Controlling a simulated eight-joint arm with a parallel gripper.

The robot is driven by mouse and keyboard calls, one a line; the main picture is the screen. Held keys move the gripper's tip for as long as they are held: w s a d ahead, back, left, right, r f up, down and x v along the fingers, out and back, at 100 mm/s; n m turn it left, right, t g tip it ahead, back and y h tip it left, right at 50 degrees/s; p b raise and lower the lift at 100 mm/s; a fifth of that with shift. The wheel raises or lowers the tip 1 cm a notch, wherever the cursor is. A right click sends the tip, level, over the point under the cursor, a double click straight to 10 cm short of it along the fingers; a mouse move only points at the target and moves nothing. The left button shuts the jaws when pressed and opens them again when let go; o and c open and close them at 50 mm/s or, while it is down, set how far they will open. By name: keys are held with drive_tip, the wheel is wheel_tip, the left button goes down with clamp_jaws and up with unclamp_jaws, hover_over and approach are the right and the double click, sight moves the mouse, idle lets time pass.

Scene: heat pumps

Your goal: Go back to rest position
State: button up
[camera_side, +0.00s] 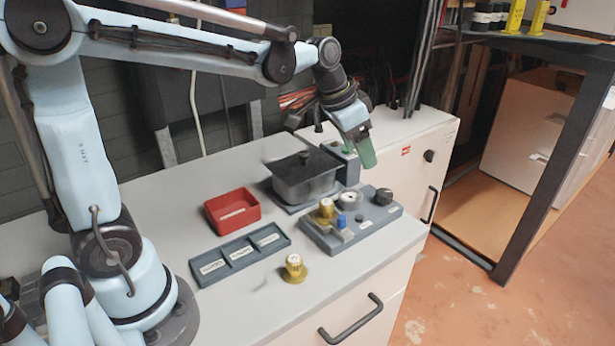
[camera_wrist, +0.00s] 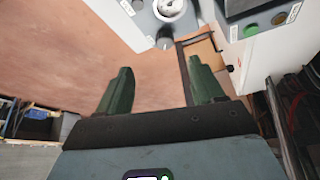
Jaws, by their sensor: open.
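My gripper (camera_side: 362,148) hangs from the end of my arm above the right rear part of the bench, beside a grey box with a dark lid. In the wrist view its two green fingers (camera_wrist: 160,92) stand apart with nothing between them. In the side view one green finger shows clearly, and the other is mostly hidden. Below and in front of it is a grey control panel (camera_side: 352,234) with knobs and a blue part, and a corner of a grey panel shows at the top of the wrist view (camera_wrist: 135,22).
A lidded grey box (camera_side: 305,180), a red tray (camera_side: 233,211) and a grey three-slot tray (camera_side: 240,254) stand on the bench (camera_side: 185,190). A yellow knob (camera_side: 294,268) stands alone near the front edge. A dark-framed table (camera_side: 535,165) stands at the right. The bench's left rear is clear.

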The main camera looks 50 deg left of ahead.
drive_tip(key=s+f+n+t+y, duration=0.1)
drive_tip(key=s+f+n+t, duration=0.1)
drive_tip(key=s, duration=1.2)
drive_tip(key=shift+s+f+n+t, duration=0.3)
drive_tip(key=shift+f+n, duration=0.1)
drive_tip(key=shift+n, duration=0.3)
drive_tip(key=w+r+n+g, duration=0.1)
drive_tip(key=w+r+g, duration=0.1)
drive_tip(key=w+r, duration=0.35)
drive_tip(key=n+g, duration=0.4)
drive_tip(key=g, duration=0.1)
hover_over(385, 192)
wheel_tip(385, 192, down, 4)
drive_tip(key=r, duration=0.1)
wheel_tip(385, 192, down, 12)
drive_tip(key=shift+f, duration=0.1)
